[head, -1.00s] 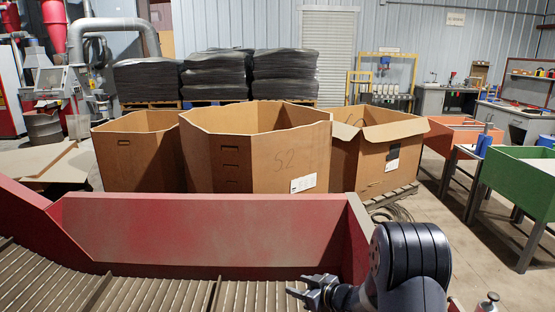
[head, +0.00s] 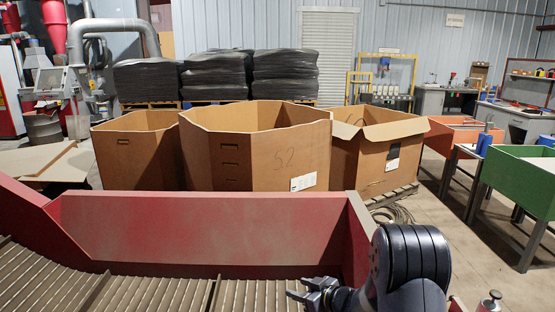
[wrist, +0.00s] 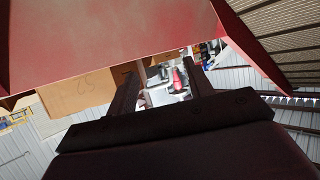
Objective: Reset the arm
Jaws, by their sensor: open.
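My gripper (head: 308,293) is at the lower middle right of the head view, just above the slatted belt, its fingers pointing left. It is open and holds nothing. In the wrist view the two dark fingers (wrist: 160,88) stand apart with only distant background between them. My arm is folded at the lower right of the head view, close to the red side wall.
A ribbed conveyor belt (head: 155,295) runs along the front, bounded by a red wall (head: 210,228). Behind it stand three cardboard boxes, the middle one (head: 255,160) marked 52. A green bin table (head: 525,185) and an orange one (head: 455,135) stand at right.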

